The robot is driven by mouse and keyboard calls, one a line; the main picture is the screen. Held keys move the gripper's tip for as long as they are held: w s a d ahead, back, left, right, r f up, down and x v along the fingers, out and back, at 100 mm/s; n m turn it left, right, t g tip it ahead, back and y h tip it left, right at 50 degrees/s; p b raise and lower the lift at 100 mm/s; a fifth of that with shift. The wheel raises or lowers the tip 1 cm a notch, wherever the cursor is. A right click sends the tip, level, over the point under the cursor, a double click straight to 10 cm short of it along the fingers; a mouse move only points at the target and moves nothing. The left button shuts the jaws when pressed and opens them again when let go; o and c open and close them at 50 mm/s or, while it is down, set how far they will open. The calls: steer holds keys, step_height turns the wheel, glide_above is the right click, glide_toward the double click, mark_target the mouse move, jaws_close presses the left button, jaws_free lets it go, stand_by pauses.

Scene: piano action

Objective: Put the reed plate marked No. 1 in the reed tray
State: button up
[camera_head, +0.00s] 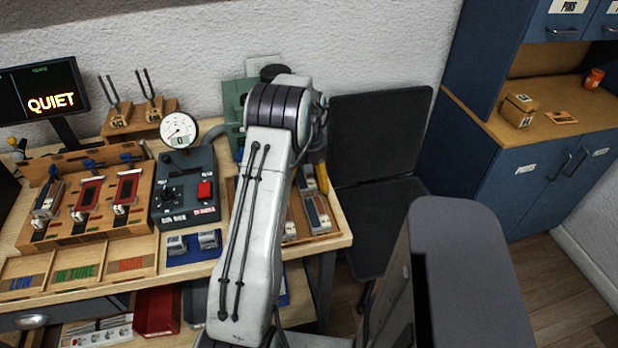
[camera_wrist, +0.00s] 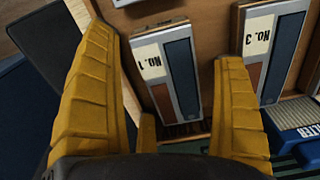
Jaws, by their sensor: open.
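The reed plate No. 1 (camera_wrist: 172,70), a grey metal bar with a dark blue strip, a brown strip and a white label, lies in a wooden tray in the wrist view. My gripper (camera_wrist: 158,60) is open, with its yellow fingers on either side of the plate and apart from it. The plate No. 3 (camera_wrist: 285,50) lies to the right, beyond the right finger. In the head view the wooden tray (camera_head: 343,227) is partly hidden behind my arm, with plates (camera_head: 316,212) showing at its right. I cannot tell whether this is the reed tray.
A tester box with a dial (camera_head: 185,185) stands left of my arm. A blue mat (camera_head: 192,251) holds two small blocks. Bins marked LOW, IN TUNE and HIGH (camera_head: 78,268) line the bench front. A dark chair (camera_head: 380,140) stands to the right.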

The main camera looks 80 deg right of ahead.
mark_target(308, 178)
step_height(308, 178, up, 12)
steer(key=shift+r, duration=0.15)
stand_by(0.7)
steer(key=shift+w, duration=0.1)
steer(key=w+a+r+n, duration=0.1)
steer(key=w+a+r, duration=0.15)
steer(key=w, duration=0.35)
steer(key=w+a+r+n+h, duration=0.1)
steer(key=w+a+r, duration=0.1)
steer(key=w+a, duration=0.3)
steer(key=w+a+r+n, duration=0.1)
steer(key=w+a+r, duration=0.1)
steer(key=w, duration=0.4)
steer(key=w+a+r+n+t, duration=0.1)
steer(key=w+a+r+n, duration=0.1)
steer(key=w+a, duration=0.4)
steer(key=w+a+r+n, duration=0.15)
steer(key=w+a, duration=0.25)
steer(key=a, duration=0.4)
steer(key=a+n+t, duration=0.1)
steer(key=a+n, duration=0.2)
steer(key=a, duration=1.2)
steer(key=s+a+f+n, duration=0.1)
steer(key=s+a+n, duration=0.1)
steer(key=a, duration=0.4)
steer(key=s+a+f+n+t+y, duration=0.1)
steer(key=s+a+f+n, duration=0.1)
steer(key=s+a, duration=0.3)
steer(key=shift+a+t, duration=0.3)
steer(key=shift+a, duration=0.55)
